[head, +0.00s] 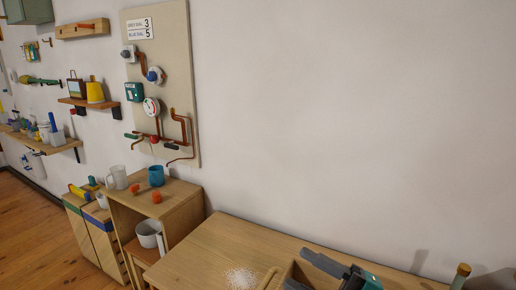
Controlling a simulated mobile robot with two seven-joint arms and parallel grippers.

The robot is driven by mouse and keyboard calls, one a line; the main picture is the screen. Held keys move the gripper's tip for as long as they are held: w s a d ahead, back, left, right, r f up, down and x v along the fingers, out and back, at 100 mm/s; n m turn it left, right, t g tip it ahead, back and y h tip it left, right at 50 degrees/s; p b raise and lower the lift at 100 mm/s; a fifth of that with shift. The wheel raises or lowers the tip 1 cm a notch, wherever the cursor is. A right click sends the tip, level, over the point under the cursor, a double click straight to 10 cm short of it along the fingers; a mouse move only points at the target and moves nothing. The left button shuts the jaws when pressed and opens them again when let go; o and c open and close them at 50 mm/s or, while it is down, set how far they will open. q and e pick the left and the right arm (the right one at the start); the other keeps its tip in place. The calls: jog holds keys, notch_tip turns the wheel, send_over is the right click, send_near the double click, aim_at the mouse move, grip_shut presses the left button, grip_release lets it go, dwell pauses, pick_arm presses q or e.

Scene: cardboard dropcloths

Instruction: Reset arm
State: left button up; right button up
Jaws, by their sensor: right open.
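My right gripper (322,270) shows at the bottom edge, right of centre, as dark grey parts over or beside a small wooden box (291,270) on the wooden table (215,250). The frame edge cuts off most of it. I see nothing held between its fingers, though the view of them is partial. I cannot tell whether it touches the box. My left gripper is out of view.
White powder (241,278) lies on the table left of the box. A cork-topped bottle (461,274) stands at the right. A wooden cabinet (185,190) holds a blue mug (156,176) and a clear pitcher (117,178). A beige panel (180,80) hangs behind. The table's left part is mostly clear.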

jog(key=d+f+m+t+h, duration=0.4)
jog(key=f+m+t+h, duration=0.35)
jog(key=m, duration=0.45)
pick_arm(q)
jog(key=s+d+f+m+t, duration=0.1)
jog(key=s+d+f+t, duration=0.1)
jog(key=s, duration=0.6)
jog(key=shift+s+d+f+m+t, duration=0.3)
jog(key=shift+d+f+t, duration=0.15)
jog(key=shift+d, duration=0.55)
pick_arm(e)
jog(key=s+d+f+m+g+h, duration=0.2)
jog(key=s+f+m+g+h, duration=0.1)
jog(key=f, duration=0.6)
jog(key=s+d+f+m+g+h, duration=0.3)
jog(key=s+f+m+h, duration=0.3)
jog(key=s+f+m, duration=0.1)
notch_tip(320, 180, down, 3)
jog(key=shift+s+d+r, duration=0.2)
jog(key=shift+s, duration=0.55)
jog(key=shift+g, duration=0.25)
